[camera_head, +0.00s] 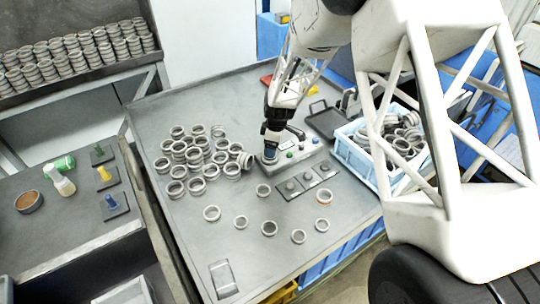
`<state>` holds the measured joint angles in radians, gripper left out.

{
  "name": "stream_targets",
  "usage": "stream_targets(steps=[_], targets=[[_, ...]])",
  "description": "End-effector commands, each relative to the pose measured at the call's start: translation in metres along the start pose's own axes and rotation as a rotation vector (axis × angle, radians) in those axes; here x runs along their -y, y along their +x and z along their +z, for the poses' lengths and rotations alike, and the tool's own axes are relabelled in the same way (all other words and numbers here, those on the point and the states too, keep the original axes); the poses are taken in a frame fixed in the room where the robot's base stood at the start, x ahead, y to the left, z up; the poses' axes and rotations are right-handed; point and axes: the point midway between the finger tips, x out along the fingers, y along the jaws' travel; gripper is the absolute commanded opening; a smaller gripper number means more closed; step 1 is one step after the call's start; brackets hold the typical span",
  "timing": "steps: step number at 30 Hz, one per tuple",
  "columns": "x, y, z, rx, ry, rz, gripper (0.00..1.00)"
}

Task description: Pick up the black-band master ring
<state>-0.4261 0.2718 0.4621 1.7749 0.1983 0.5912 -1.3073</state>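My gripper (271,150) points down over the back middle of the metal table, at the grey button box. A small blue patch shows at its tip; I cannot tell whether this is part of the gripper or something held. The finger gap is too small to make out. Several loose grey rings lie on the table, among them one ring (263,190) just in front of the gripper and one with a coppery rim (324,196) at the right. I cannot make out a black band on any ring, so I cannot tell which is the black-band master ring.
A ring pile (195,155) lies left of my gripper. A blue crate (352,164) of rings stands right. The table's front left is mostly clear.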

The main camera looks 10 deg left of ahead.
Motion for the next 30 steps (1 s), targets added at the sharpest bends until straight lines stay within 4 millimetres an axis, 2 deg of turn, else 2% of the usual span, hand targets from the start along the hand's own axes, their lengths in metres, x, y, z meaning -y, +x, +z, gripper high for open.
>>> stream_targets(steps=[13, 30], targets=[[-0.001, 0.041, -0.002, 0.001, 0.0, -0.001, 0.85], [-0.001, 0.046, -0.002, 0.0, 0.0, 0.0, 0.85]])
